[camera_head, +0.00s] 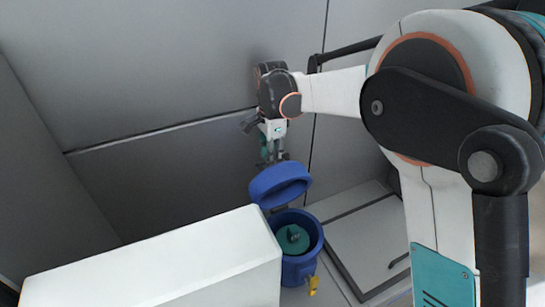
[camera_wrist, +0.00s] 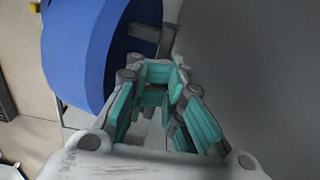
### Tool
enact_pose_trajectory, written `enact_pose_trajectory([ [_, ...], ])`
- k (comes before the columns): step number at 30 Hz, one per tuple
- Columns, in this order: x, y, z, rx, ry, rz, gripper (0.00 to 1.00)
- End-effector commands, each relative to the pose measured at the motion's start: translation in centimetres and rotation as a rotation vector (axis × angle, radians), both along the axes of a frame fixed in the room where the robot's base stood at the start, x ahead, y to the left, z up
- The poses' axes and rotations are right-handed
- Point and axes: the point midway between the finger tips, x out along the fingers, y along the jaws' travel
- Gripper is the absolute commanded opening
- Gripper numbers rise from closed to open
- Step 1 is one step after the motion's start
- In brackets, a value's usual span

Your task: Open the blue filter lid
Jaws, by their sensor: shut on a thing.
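The blue filter lid (camera_head: 280,184) is raised and tilted above the blue filter housing (camera_head: 314,240), whose mouth is uncovered. A teal part (camera_head: 291,240) with a knob shows inside the housing. My gripper (camera_head: 276,163) is at the upper edge of the lid. In the wrist view, the lid (camera_wrist: 85,50) fills the upper left, and a grey handle (camera_wrist: 148,35) reaches from it toward my gripper's teal fingers (camera_wrist: 157,80). My gripper is shut on the lid's handle; the exact contact is partly hidden by the fingers.
A white box-like surface (camera_head: 160,265) stands in front and to the left of the housing. A yellow piece (camera_head: 313,284) sits low on the housing. Grey wall panels (camera_head: 150,70) stand close behind my gripper. A pale panel with a dark handle (camera_head: 375,240) lies to the right.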

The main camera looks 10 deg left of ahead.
Motion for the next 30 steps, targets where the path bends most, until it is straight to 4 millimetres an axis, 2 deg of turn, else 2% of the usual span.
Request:
enact_pose_trajectory([
  [6, 0.0, -0.1, 0.1, -0.001, -0.001, -0.001, 0.0],
  [7, 0.0, -0.1, 0.1, -0.001, -0.001, -0.001, 0.13],
  [9, 0.1, -0.1, 0.1, -0.001, -0.002, -0.001, 0.29],
  [22, 0.1, -0.2, 0.6, -0.002, -0.003, -0.002, 0.3],
  [26, 0.1, -0.2, 2.3, -0.002, -0.003, -0.002, 0.3],
  [30, 0.1, -0.1, 5.1, -0.002, -0.003, -0.002, 0.3],
])
